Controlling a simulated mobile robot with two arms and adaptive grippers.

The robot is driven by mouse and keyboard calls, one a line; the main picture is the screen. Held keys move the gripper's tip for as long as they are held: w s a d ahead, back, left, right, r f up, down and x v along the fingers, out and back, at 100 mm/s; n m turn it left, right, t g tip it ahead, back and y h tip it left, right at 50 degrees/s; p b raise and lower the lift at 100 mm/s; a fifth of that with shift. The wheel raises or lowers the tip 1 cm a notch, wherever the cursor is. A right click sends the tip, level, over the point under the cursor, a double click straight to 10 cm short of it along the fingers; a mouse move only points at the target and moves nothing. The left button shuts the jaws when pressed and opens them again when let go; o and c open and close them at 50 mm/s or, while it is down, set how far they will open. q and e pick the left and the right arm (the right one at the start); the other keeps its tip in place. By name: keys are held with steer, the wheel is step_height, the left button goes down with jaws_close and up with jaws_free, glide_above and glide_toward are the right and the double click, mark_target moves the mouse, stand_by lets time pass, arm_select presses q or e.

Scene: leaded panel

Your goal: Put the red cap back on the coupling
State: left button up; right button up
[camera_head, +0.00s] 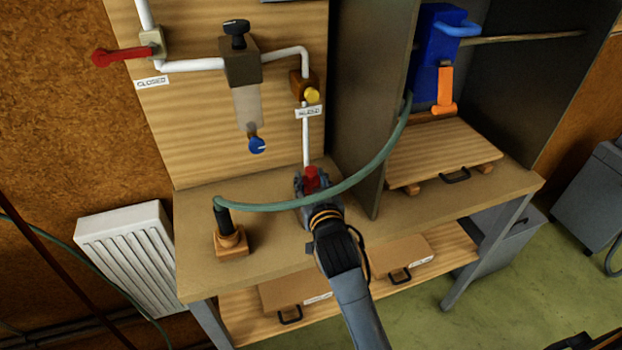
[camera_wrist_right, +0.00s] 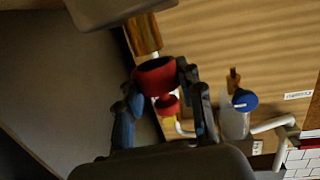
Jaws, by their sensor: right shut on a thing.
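My right gripper (camera_head: 310,180) is over the workbench, just below the lower end of the white pipe. It is shut on the red cap (camera_head: 311,180). In the right wrist view the red cap (camera_wrist_right: 155,77) sits between the fingertips (camera_wrist_right: 159,76), with a dark hollow at one end. A second, smaller red part (camera_wrist_right: 168,103) shows just beyond it. A black upright fitting in an orange-brown base (camera_head: 231,240) stands on the bench to the left. I cannot tell for sure which part is the coupling. My left gripper is out of view.
A green hose (camera_head: 345,186) runs from the black fitting past my gripper to the blue unit (camera_head: 432,60). A grey partition (camera_head: 375,100) stands close on the right. The panel carries a red lever (camera_head: 122,54), blue knob (camera_head: 257,146) and yellow knob (camera_head: 312,95). The bench's left front (camera_head: 195,282) is clear.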

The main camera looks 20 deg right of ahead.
stand_by(0.5)
steer(key=shift+f+b, duration=0.65)
steer(key=shift+f, duration=0.9)
steer(key=o, duration=0.9)
